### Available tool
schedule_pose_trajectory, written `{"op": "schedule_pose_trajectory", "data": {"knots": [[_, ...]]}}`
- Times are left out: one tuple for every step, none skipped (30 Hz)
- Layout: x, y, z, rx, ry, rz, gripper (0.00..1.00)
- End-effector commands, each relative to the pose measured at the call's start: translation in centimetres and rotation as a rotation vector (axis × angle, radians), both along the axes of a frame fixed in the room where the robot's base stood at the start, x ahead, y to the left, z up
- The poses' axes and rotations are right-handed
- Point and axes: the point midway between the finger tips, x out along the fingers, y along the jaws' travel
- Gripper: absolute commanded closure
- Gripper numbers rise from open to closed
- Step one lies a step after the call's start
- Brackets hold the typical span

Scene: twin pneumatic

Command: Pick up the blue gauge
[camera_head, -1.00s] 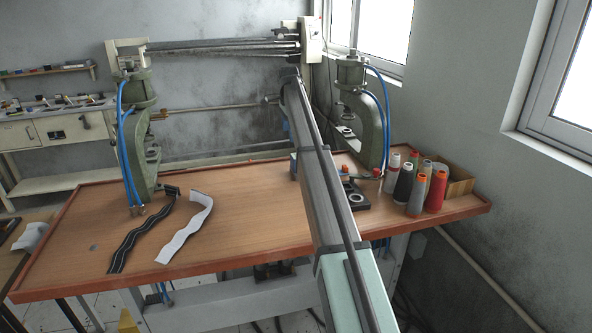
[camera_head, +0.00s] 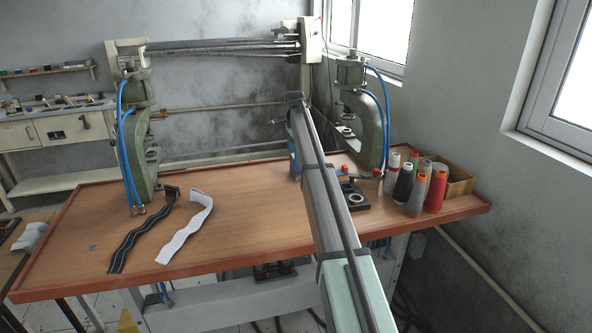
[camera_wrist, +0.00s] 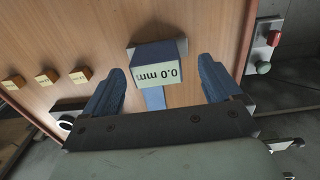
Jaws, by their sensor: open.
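The gauge shows in the wrist view as a dark block with a pale display face (camera_wrist: 158,76) reading "0.0 mm" and a blue stem below it. My gripper (camera_wrist: 161,66) is open, with one blue finger on each side of the gauge. A gap shows between each finger and the gauge, and nothing is held. In the head view my arm reaches over the table and its blue finger end (camera_head: 293,150) is low near the tabletop. The gauge is mostly hidden there by my arm and gripper.
Several small wooden blocks with labels (camera_wrist: 46,77) lie left in the wrist view. The wooden table (camera_head: 240,225) carries two green presses (camera_head: 137,145) (camera_head: 374,125), strips of material (camera_head: 185,230), thread spools (camera_head: 436,190) and a black fixture (camera_head: 354,196).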

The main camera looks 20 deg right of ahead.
Motion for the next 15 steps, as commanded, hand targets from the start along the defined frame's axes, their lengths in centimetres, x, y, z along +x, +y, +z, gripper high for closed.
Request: {"op": "schedule_pose_trajectory", "data": {"knots": [[-0.1, -0.1, -0.4, 0.0, 0.001, 0.0, 0.08], [-0.2, -0.1, -0.6, 0.0, 0.001, 0.0, 0.08], [-0.3, -0.1, -1.0, 0.0, 0.001, 0.0, 0.08], [-0.3, -0.2, -1.3, 0.0, 0.002, 0.0, 0.08], [-0.4, -0.2, -1.7, 0.0, 0.002, 0.0, 0.08], [-0.5, -0.3, -2.2, 0.0, 0.002, 0.0, 0.08], [-0.6, -0.3, -2.6, 0.0, 0.001, 0.0, 0.08], [-0.7, -0.4, -3.0, 0.0, 0.001, 0.0, 0.08], [-0.6, -0.3, -3.6, 0.0, 0.001, 0.0, 0.08], [-0.6, -0.3, -4.0, 0.0, 0.001, 0.0, 0.08], [-0.6, -0.3, -4.3, 0.0, 0.001, -0.001, 0.08], [-0.6, -0.3, -4.6, 0.0, 0.001, -0.001, 0.08], [-0.5, -0.3, -4.8, 0.0, 0.0, -0.001, 0.08], [-0.5, -0.3, -4.9, 0.0, 0.0, -0.001, 0.08], [-0.5, -0.3, -4.9, 0.0, 0.0, -0.001, 0.08]]}}
